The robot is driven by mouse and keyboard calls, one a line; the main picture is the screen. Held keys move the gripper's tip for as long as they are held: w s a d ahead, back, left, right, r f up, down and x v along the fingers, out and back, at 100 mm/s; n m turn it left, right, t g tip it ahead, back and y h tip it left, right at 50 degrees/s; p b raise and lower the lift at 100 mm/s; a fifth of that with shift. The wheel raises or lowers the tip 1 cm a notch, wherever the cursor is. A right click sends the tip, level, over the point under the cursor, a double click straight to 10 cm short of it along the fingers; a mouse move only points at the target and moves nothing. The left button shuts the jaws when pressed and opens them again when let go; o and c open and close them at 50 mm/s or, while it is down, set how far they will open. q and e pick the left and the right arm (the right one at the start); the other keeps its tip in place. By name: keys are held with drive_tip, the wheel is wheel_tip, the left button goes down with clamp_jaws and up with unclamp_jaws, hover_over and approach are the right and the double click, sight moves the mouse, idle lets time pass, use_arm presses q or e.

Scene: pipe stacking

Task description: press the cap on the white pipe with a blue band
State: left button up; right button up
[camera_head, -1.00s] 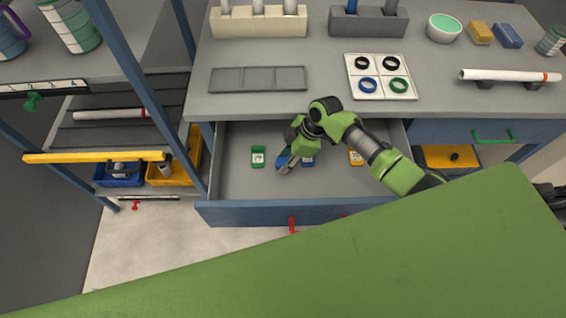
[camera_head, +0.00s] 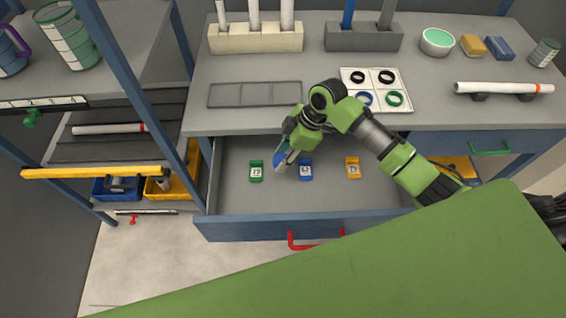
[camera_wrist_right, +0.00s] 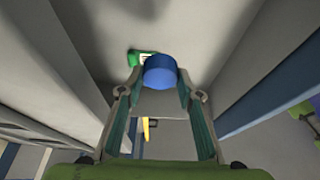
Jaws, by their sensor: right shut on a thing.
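My right gripper (camera_head: 282,162) is over the open drawer (camera_head: 225,195), shut on a blue cap. The blue cap (camera_wrist_right: 160,72) sits between the fingertips in the right wrist view; in the head view only a blue edge of it shows beside the fingers. Below the gripper in the drawer are a green labelled block (camera_head: 256,171), a blue one (camera_head: 305,169) and an orange one (camera_head: 352,167). White pipes (camera_head: 254,14) stand in a cream holder (camera_head: 257,40); their tops are cut off and I see no blue band. My left gripper is not in view.
A white tray with dark, blue and green rings (camera_head: 394,99) lies on the bench. A white pipe with an orange band (camera_head: 500,88) rests at right. A grey holder (camera_head: 363,38) and an empty grey tray (camera_head: 254,94) are also there. The drawer has a red handle (camera_head: 315,241).

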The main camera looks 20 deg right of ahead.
wheel_tip(320, 180, up, 9)
drive_tip(key=p, duration=0.8)
drive_tip(key=shift+r, duration=0.1)
